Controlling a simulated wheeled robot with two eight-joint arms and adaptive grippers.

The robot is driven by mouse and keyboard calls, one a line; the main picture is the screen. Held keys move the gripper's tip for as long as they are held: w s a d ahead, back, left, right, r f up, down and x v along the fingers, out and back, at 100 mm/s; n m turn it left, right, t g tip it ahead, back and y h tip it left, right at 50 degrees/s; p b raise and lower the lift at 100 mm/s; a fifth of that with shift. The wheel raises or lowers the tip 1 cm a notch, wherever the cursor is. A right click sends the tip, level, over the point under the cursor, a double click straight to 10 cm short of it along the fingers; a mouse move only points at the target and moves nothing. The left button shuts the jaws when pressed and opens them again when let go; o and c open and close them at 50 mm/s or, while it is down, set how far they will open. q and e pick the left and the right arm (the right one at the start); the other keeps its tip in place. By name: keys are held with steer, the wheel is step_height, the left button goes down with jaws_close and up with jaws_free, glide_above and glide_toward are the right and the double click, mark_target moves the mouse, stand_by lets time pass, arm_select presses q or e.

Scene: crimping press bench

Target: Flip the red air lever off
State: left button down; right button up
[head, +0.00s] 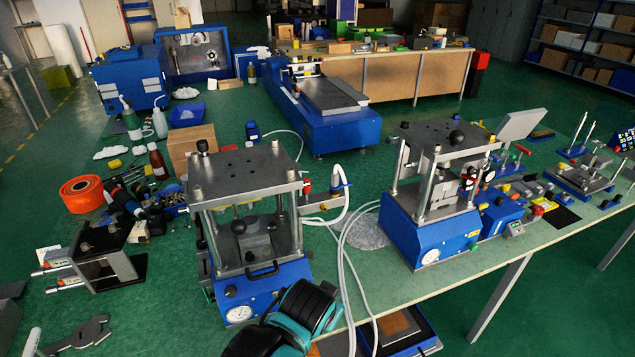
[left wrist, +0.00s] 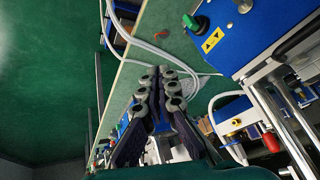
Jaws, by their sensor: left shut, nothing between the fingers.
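The red air lever (head: 307,186) is a small red handle on the air fitting at the right side of the nearer press (head: 246,170). A white hose runs from this fitting. In the left wrist view a red part (left wrist: 271,142), apparently the lever, shows at lower right beside the hose fitting. My left gripper (left wrist: 158,78) is shut and empty, its dark fingers together near the front of the press. It is apart from the red part. In the head view my teal and black arm is in front of the press, with the fingertips not clearly visible. My right gripper is not in view.
A second press (head: 432,220) stands to the right. White hoses (head: 345,255) loop between the presses and over the bench edge. The nearer press has a gauge (head: 239,314) and a front handle.

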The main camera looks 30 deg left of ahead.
arm_select(q)
steer(key=w+a+r+m+g+y+p, duration=0.1)
steer(key=w+a+r+y+p, duration=0.1)
steer(key=w+a+r+y, duration=0.35)
steer(key=w+a+r+m+y+p, duration=0.1)
steer(key=w+a+r+y+p, duration=0.15)
steer(key=w, duration=0.65)
steer(key=y+p, duration=0.3)
steer(key=y, duration=0.5)
glide_toward(306, 190)
steer(key=shift+g, duration=0.4)
steer(key=w, duration=0.1)
steer(key=w+d, duration=0.1)
steer(key=w, duration=0.1)
steer(key=shift+w+d+r, duration=0.25)
steer(key=shift+d+r, duration=0.1)
steer(key=shift+r, duration=0.05)
steer(key=b+x, duration=0.2)
steer(key=x, duration=0.8)
